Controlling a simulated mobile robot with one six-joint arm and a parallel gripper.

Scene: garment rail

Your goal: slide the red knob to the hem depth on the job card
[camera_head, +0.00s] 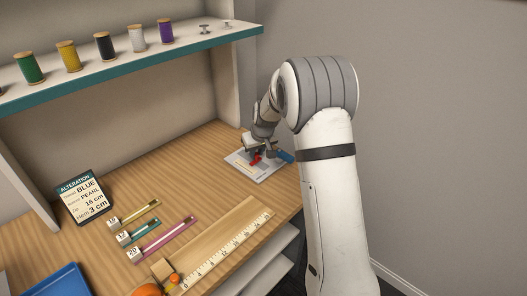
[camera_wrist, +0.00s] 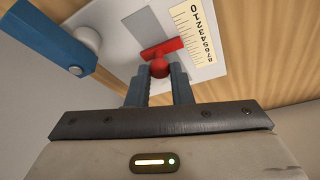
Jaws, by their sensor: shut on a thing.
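The red knob (camera_wrist: 159,69) sits on a red slider bar (camera_wrist: 162,48) on a pale gauge plate (camera_wrist: 115,22). My gripper (camera_wrist: 159,80) is shut on the knob, with a blue finger on each side. The bar's right end points at the printed scale (camera_wrist: 195,35), marked 0 to 8, around 4 or 5; I cannot read it exactly. In the head view, the plate (camera_head: 262,175) lies at the table's right end, partly hidden by my gripper (camera_head: 257,157). The job card (camera_head: 84,197) at the left reads hem 3 cm, blue, pearl and 16 cm.
A blue arm with a grey pivot (camera_wrist: 88,38) is beside the slider. A wooden ruler (camera_head: 232,247) and several zips (camera_head: 165,238) lie on the table front. A blue tray (camera_head: 57,283) is at front left.

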